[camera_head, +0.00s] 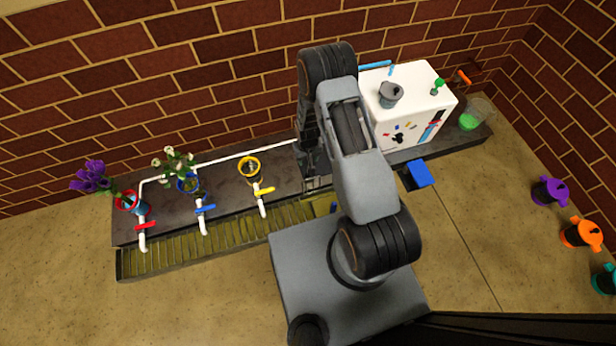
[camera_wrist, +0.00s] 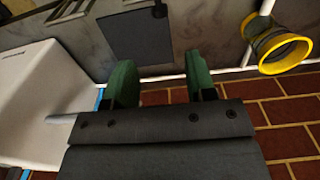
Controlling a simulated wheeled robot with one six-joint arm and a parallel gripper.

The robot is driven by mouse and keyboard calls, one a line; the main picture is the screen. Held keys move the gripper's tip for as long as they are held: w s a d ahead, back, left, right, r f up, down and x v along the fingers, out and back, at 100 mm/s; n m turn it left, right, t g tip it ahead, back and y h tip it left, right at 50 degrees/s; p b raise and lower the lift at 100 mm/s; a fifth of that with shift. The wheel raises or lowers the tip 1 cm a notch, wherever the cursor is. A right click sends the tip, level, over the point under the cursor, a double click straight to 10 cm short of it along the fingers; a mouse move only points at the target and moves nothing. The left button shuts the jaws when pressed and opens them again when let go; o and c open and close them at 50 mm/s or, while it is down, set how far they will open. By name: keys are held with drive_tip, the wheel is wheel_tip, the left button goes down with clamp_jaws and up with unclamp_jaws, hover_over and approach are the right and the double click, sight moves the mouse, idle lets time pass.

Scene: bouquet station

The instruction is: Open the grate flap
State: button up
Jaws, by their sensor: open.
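A dark square panel (camera_wrist: 133,38) lies flush in the grey counter in the wrist view, with a small dark knob (camera_wrist: 160,10) at its upper right corner. It may be the grate flap, and it looks closed. The slatted grate (camera_head: 190,243) runs along the counter's front in the head view; my arm hides its right part. My gripper (camera_wrist: 160,80) is open and empty, its two green fingers pointing toward the panel's lower edge. I cannot tell how far above it they are. In the head view my arm hides the gripper.
A white box (camera_wrist: 30,105) stands left of my fingers in the wrist view; a yellow-rimmed pot (camera_wrist: 280,52) stands right. The brick wall (camera_wrist: 285,110) is close behind. In the head view, taps with red (camera_head: 146,226), blue (camera_head: 205,209) and yellow (camera_head: 264,191) handles overhang the grate.

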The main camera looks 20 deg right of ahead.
wheel_tip(320, 180, down, 13)
drive_tip(key=b, duration=0.4)
drive_tip(key=shift+c, duration=0.2)
clamp_jaws()
idle(0.3)
